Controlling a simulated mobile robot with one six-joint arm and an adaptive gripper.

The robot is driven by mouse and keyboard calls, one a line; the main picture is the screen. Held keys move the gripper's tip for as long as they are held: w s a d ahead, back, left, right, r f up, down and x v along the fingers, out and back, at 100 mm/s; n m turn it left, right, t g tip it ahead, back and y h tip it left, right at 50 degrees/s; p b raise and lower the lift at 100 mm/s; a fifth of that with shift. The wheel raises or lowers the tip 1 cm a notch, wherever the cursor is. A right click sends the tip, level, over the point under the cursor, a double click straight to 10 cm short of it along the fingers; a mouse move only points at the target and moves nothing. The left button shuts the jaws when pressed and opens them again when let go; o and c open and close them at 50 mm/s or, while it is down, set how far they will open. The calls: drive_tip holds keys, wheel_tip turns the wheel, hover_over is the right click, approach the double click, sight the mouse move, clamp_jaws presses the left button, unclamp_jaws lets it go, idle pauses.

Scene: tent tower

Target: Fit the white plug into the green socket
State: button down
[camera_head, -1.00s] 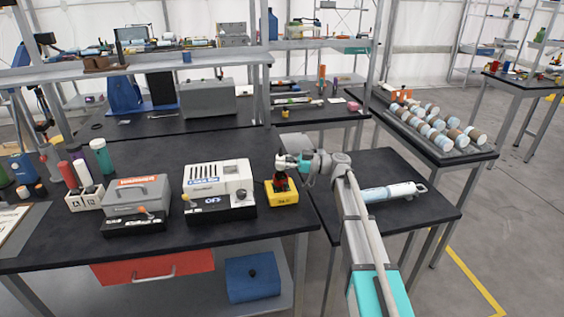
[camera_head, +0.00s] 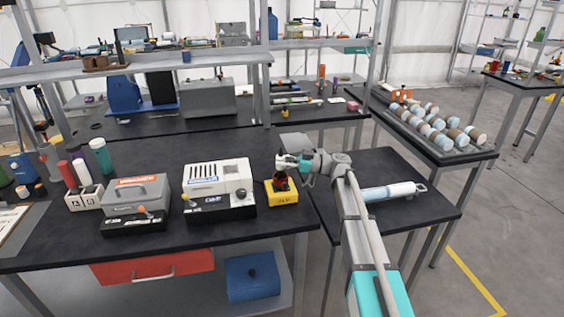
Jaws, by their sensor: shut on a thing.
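My gripper (camera_head: 281,180) reaches down over a small yellow block (camera_head: 284,199) near the right edge of the dark bench. Its dark fingers are closed around a small red piece (camera_head: 281,186) on top of the block. Fingers and piece are tiny here, so the exact grip is unclear. I cannot pick out a white plug or a green socket for certain in this view. A green cylinder (camera_head: 100,156) stands at the left of the bench, well away from my gripper.
A white machine (camera_head: 216,176) and a grey box (camera_head: 138,192) stand left of the yellow block. A white cylinder (camera_head: 392,191) lies on the lower table at the right. A rack of several rolls (camera_head: 435,125) is behind it. The bench front is clear.

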drive_tip(key=shift+f+b, duration=1.2)
drive_tip(key=shift+f, duration=0.05)
drive_tip(key=shift+c, duration=1.4)
unclamp_jaws()
drive_tip(key=shift+r, duration=0.1)
wheel_tip(320, 180, up, 8)
drive_tip(key=p, duration=0.8)
drive_tip(key=shift+r+p, duration=0.25)
drive_tip(key=shift+p, duration=0.1)
drive_tip(key=shift+s+f, duration=0.1)
